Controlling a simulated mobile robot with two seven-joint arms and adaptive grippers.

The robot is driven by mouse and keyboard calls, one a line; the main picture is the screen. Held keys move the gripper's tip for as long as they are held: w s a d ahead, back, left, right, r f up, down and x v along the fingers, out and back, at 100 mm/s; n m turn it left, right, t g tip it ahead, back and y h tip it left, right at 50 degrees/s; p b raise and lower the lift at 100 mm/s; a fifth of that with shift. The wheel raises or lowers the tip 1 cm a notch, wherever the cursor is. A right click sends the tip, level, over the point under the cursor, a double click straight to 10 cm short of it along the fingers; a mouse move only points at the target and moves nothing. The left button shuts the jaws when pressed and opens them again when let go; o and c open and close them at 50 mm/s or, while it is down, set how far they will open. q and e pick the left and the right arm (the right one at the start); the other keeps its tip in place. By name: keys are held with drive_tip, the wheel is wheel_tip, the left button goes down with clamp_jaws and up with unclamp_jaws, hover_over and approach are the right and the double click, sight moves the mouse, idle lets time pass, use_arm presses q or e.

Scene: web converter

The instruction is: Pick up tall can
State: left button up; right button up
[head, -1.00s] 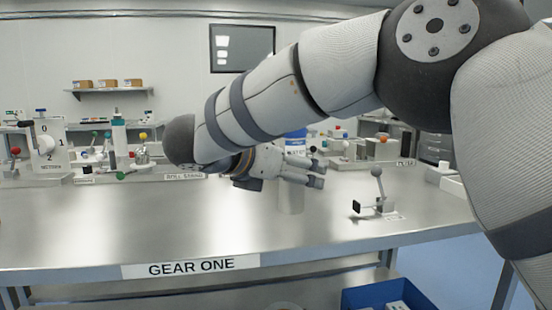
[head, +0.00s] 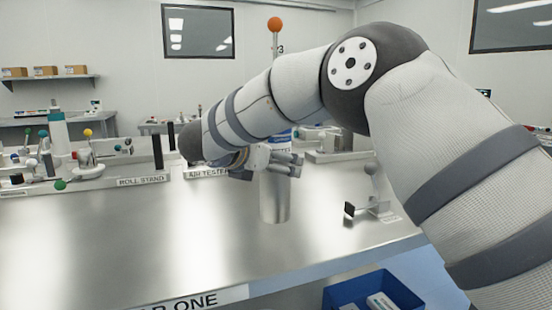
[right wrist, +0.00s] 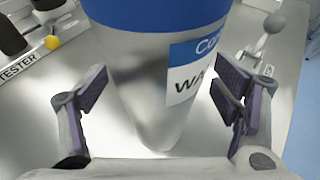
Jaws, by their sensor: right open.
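The tall can (head: 274,202) is a silver cylinder with a blue band and a white label. It stands upright on the metal bench (head: 130,245). My right gripper (head: 296,164) crosses in front of its upper part and hides some of it. In the right wrist view the can (right wrist: 140,70) stands between the two spread fingers of my right gripper (right wrist: 160,88), its blue band (right wrist: 155,14) at the top edge. Gaps show on both sides, so the open fingers do not appear to press on it. My left gripper is out of view.
A small lever stand (head: 372,205) is on the bench right of the can. A roll stand with coloured knobs (head: 90,170) is at the left. A blue bin (head: 375,292) sits below the front edge. The bench's left front is clear.

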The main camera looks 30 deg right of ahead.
drive_tip(key=shift+w+d+f, duration=0.25)
drive_tip(key=shift+d+f, duration=0.05)
drive_tip(key=shift+d, duration=0.15)
drive_tip(key=shift+r, duration=0.15)
drive_tip(key=c, duration=1.9)
